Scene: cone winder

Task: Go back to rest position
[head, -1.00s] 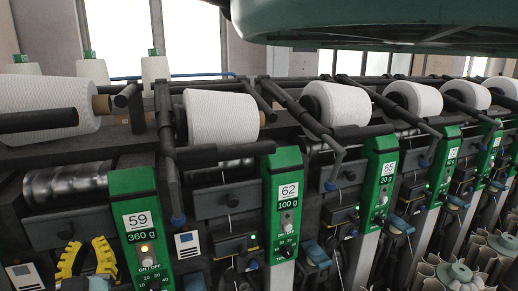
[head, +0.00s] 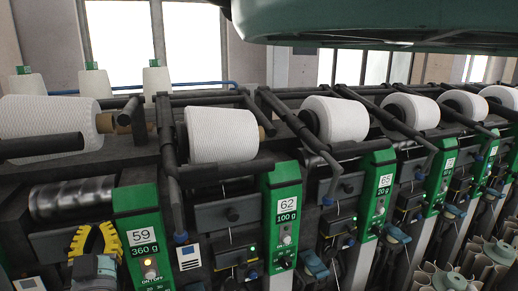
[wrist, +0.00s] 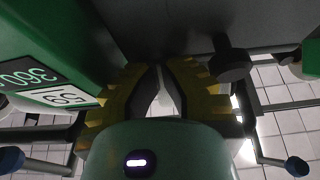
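My gripper (head: 95,232), with yellow ribbed fingers, is at the lower left of the head view, in front of the winder and left of the green unit panel 59 (head: 143,240). In the wrist view the fingers (wrist: 160,68) converge with their tips together or nearly so, only a thin pale sliver showing between them. I see nothing held. Panel 59, reading 360, also shows inverted at the wrist view's left (wrist: 70,97), close beside the left finger.
White yarn cones sit along the winder, one at the left (head: 45,128) and one above panel 62 (head: 222,135). Dark bars (head: 40,145) and cradle arms (head: 170,150) project near my gripper. A large green rounded body (head: 380,18) overhangs at the top right.

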